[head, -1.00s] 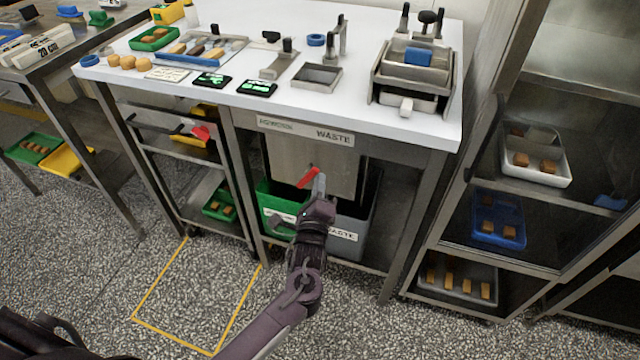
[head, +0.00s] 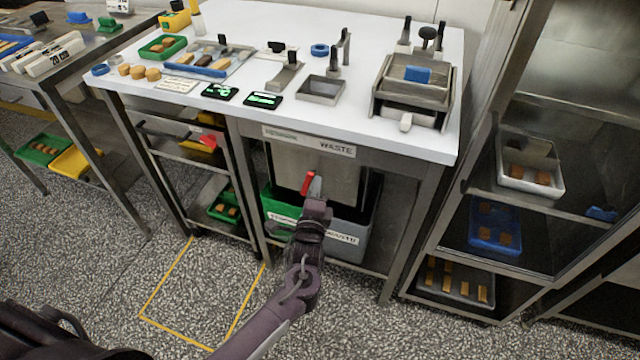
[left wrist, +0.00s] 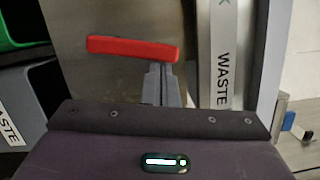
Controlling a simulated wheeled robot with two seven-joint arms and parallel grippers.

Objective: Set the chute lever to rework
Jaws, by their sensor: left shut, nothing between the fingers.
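The red chute lever (head: 308,183) is on the front of the metal chute (head: 290,165) under the white-topped table. It stands steeply, leaning slightly right at the top. In the left wrist view the lever (left wrist: 132,48) lies across the picture. My left gripper (head: 316,184) is shut and empty, its fingertips at the lever's right side. In the left wrist view the gripper tips (left wrist: 160,72) reach the lever's edge; I cannot tell whether they touch. The sign above the chute reads WASTE (head: 337,149) at its right end; its left text is too small to read. My right gripper is out of view.
A green bin (head: 272,203) and a grey bin (head: 346,252) stand below the chute. A table leg (head: 408,235) rises to the right, with a tray rack beyond. A yellow floor outline (head: 165,278) lies at the left on clear floor.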

